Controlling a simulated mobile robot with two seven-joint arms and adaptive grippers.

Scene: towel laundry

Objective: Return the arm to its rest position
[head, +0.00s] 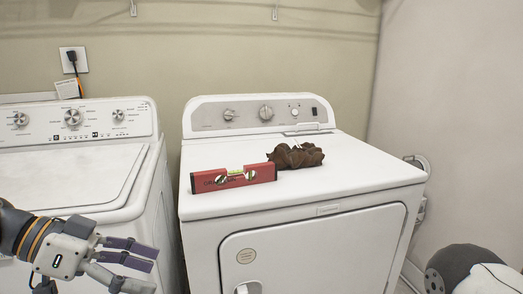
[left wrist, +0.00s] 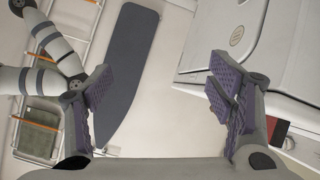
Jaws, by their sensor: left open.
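My left gripper (head: 140,266) is at the lower left of the head view, in front of the washer and to the left of the dryer. It is open, and nothing is between its fingers. In the left wrist view its two purple-padded fingers (left wrist: 165,100) stand wide apart. At the lower right of the head view a rounded black and white part of my own body shows. My right gripper is not identifiable in either view. A crumpled brown towel (head: 296,156) lies on top of the white dryer (head: 340,185), apart from my left gripper.
A red level (head: 208,182) lies beside the towel on the dryer. A white washer (head: 70,180) stands to the left. The left wrist view shows a grey ironing board (left wrist: 127,70) and a rack with a folded green towel (left wrist: 38,135). Pale floor is clear between the fingers.

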